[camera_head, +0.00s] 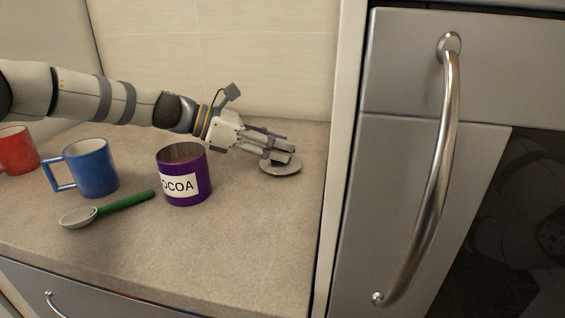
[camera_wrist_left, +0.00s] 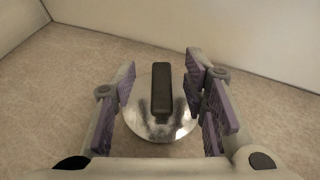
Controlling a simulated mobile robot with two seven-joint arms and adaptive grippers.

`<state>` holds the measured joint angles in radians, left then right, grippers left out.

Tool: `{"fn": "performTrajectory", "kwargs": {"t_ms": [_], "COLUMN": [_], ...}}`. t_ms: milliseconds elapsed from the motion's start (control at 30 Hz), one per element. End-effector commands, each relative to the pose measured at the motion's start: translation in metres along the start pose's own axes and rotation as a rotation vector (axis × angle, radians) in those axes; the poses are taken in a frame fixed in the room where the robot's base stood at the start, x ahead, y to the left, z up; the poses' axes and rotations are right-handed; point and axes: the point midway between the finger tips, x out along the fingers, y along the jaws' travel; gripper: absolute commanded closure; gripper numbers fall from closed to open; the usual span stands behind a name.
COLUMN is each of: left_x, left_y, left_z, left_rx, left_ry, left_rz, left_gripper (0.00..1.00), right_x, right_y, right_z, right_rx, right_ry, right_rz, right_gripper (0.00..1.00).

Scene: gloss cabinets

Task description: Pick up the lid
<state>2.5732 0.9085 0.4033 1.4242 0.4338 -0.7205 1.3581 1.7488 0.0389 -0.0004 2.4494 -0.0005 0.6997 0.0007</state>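The lid (camera_head: 281,168) is a round grey metal disc lying on the counter, right of the purple cocoa tin. In the left wrist view the lid (camera_wrist_left: 136,118) is shiny with a dark bar-shaped handle (camera_wrist_left: 162,88) across its top. My left gripper (camera_head: 287,153) is over the lid and hides part of it. In the left wrist view its purple-padded fingers (camera_wrist_left: 161,95) are apart, one side on each side of the handle, with gaps between. The gripper is open and empty. My right gripper is not in view.
The open purple cocoa tin (camera_head: 187,183) stands just left of my gripper. A blue mug (camera_head: 92,168), a red mug (camera_head: 17,150) and a green-handled spoon (camera_head: 125,201) are further left. A tall grey cabinet (camera_head: 400,190) with a handle bounds the counter at right.

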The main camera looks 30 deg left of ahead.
Motion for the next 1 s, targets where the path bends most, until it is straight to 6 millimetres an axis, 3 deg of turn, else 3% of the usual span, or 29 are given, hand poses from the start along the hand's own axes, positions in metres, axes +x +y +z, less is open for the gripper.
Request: {"fn": "performTrajectory", "kwargs": {"t_ms": [133,400,600,1000], "left_x": [0.028,0.031,0.031,0.028], "left_y": [-0.002,-0.002,-0.002,-0.004], "left_z": [-0.006,-0.001,-0.001,0.005], "left_rx": [-0.003,0.002,0.002,0.004], "left_ry": [0.006,0.0,0.0,-0.001], "left_rz": [-0.002,0.0,0.0,0.001], "left_gripper": [0.6,0.6,1.0,1.0], "right_x": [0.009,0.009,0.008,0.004], "right_y": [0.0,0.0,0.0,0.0], "right_z": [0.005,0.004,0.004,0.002], "right_rx": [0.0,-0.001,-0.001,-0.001], "right_ry": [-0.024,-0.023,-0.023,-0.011], "right_rz": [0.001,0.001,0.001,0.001], "right_gripper": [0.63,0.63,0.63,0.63]}}
